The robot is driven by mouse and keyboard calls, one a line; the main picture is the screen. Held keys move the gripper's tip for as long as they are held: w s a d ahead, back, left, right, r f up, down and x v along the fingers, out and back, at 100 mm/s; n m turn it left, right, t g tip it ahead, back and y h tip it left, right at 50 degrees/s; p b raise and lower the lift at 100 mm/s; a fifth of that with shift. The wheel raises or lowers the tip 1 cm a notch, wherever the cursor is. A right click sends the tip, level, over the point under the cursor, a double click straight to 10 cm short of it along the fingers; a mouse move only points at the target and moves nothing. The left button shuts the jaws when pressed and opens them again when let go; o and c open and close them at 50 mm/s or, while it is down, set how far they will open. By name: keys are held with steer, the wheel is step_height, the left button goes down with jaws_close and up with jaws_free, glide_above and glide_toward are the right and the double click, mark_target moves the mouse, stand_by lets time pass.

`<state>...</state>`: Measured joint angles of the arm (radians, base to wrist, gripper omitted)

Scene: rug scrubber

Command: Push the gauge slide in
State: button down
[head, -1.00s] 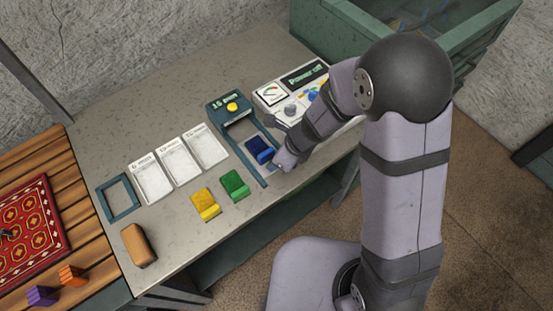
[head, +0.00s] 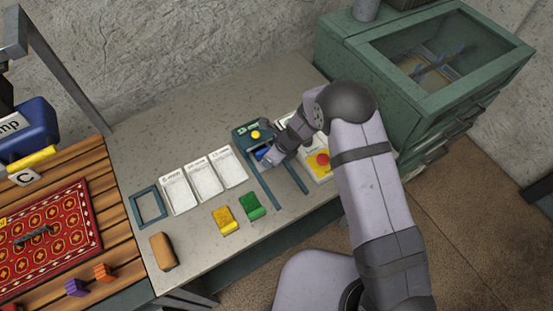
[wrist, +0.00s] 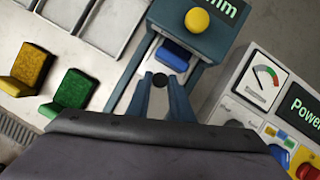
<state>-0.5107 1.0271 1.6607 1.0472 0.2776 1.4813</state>
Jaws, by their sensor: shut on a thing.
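The teal gauge (head: 243,140) stands on the bench with a yellow button on top and two rails running toward the front. Its body also shows in the wrist view (wrist: 213,48). A blue block (wrist: 172,57) sits on the slide between the rails, right at the gauge body's mouth; it also shows in the head view (head: 261,154). My gripper (wrist: 161,82) is between the rails, its fingers closed around a small dark round knob (wrist: 159,80), which seems to belong to the slide. Most of the slide is hidden by my gripper and wrist.
Yellow (head: 226,221) and green (head: 251,206) blocks lie left of the rails. White trays (head: 205,180) and a teal frame (head: 149,206) lie farther left. A control panel with a dial (wrist: 262,80) stands close on the right. A green cabinet (head: 425,60) is behind.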

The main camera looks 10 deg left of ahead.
steer(key=shift+w+a+r+p, duration=0.2)
steer(key=shift+w+a+p, duration=0.35)
steer(key=shift+w+p, duration=0.1)
steer(key=c, duration=1.9)
jaws_free()
steer(key=shift+o, duration=0.2)
steer(key=shift+f, duration=0.1)
steer(key=b+v, duration=0.2)
steer(key=v, duration=0.5)
